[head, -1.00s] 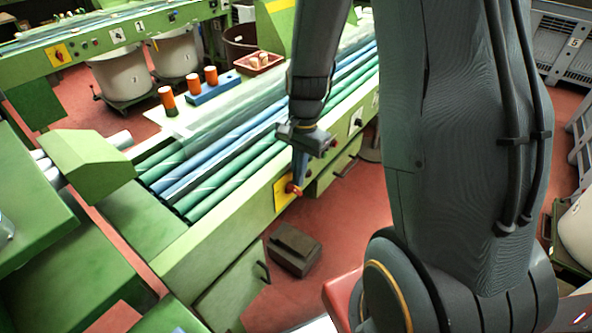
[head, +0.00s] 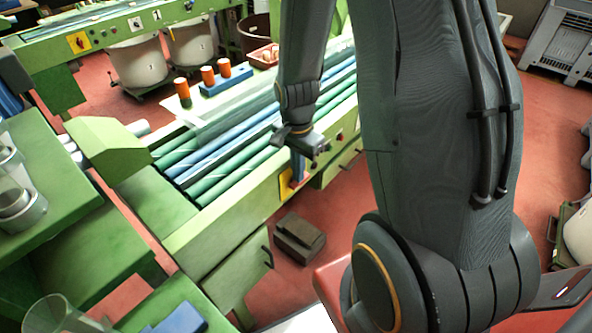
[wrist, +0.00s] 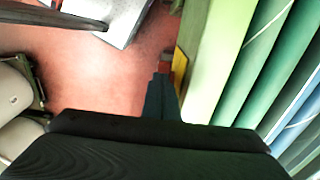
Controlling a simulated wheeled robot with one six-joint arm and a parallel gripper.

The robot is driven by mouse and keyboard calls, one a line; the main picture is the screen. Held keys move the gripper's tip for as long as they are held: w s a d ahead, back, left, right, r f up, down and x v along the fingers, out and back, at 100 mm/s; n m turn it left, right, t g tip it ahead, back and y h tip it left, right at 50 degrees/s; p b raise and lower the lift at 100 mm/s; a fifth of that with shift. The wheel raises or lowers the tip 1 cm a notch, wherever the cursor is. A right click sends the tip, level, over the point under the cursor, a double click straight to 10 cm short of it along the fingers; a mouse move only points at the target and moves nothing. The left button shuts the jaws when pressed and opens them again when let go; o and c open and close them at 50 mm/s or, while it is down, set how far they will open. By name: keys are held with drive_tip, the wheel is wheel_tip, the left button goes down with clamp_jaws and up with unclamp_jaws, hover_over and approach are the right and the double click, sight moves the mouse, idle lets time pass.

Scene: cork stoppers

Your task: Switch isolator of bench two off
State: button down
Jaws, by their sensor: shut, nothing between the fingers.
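The near green bench (head: 225,222) carries blue and green rollers. On its front face is a yellow isolator plate (head: 285,188), partly hidden behind my fingers; the plate's edge also shows in the wrist view (wrist: 180,62). My gripper (head: 298,180) is shut and empty, pointing down right in front of the plate; its fingertips show in the wrist view (wrist: 162,78). The knob is mostly hidden, and I cannot tell its position or whether the fingers touch it. The far green bench has another yellow isolator with a red knob (head: 78,42).
A dark box (head: 298,238) lies on the red floor below the bench front. Orange-and-white spools (head: 183,90) stand on the bench by a blue block. Green cabinets and a glass jar (head: 20,205) are at left. A grey crate (head: 562,42) stands back right.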

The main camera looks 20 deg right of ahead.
sight(296, 184)
drive_tip(key=shift+r, duration=0.15)
drive_tip(key=shift+r+p, duration=0.7)
drive_tip(key=shift+p, duration=0.05)
drive_tip(key=shift+r, duration=0.1)
drive_tip(key=shift+r+p, duration=0.3)
drive_tip(key=s+a+r, duration=0.1)
drive_tip(key=a, duration=0.2)
drive_tip(key=s+a+r, duration=0.1)
drive_tip(key=a+r, duration=0.1)
drive_tip(key=a, duration=0.1)
drive_tip(key=s+a+r, duration=0.2)
drive_tip(key=a, duration=0.1)
drive_tip(key=shift+r, duration=0.25)
drive_tip(key=shift+d, duration=0.1)
